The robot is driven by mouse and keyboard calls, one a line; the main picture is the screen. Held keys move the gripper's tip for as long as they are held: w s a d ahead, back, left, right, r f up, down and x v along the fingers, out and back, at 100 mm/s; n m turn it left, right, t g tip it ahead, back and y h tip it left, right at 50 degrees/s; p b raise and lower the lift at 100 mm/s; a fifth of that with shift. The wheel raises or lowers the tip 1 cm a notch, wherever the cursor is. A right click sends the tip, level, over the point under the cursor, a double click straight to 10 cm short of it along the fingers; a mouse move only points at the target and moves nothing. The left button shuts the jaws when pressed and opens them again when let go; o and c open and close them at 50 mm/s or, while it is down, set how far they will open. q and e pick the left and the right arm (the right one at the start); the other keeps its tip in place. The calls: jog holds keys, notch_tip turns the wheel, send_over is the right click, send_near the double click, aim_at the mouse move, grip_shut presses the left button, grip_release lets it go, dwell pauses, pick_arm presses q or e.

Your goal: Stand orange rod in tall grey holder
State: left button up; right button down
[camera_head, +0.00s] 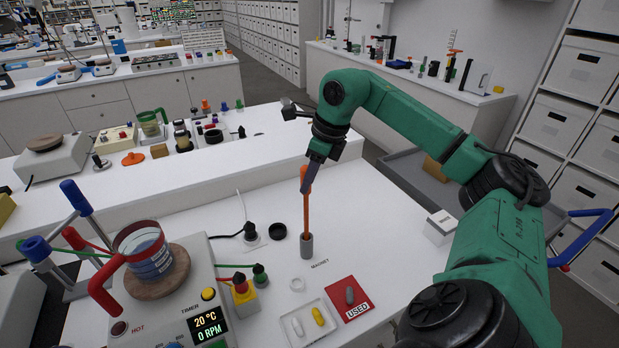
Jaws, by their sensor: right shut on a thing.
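The orange rod (307,214) stands nearly upright near the middle of the white bench. My right gripper (307,186) comes down from above and is shut on the rod's upper part. The tall grey holder (307,246) stands on the bench directly below the rod. The rod's lower end meets the holder's mouth in the picture; I cannot tell how deep it sits inside. My left gripper is not in view.
A hotplate stirrer (212,284) with a red-handled beaker (152,252) stands at the left. A clear tray (311,325) with stir bars and a red "USED" mat (360,307) lie in front of the holder. A black ring (277,231) lies left of the holder.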

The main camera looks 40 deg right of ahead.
aim_at(309, 194)
jog(key=shift+f+b, duration=2.25)
jog(key=shift+f, duration=0.3)
jog(key=c, duration=0.6)
grip_release()
jog(key=p+v, duration=0.4)
jog(key=v, duration=1)
jog(key=shift+s+r, duration=0.1)
jog(key=shift+r, duration=0.15)
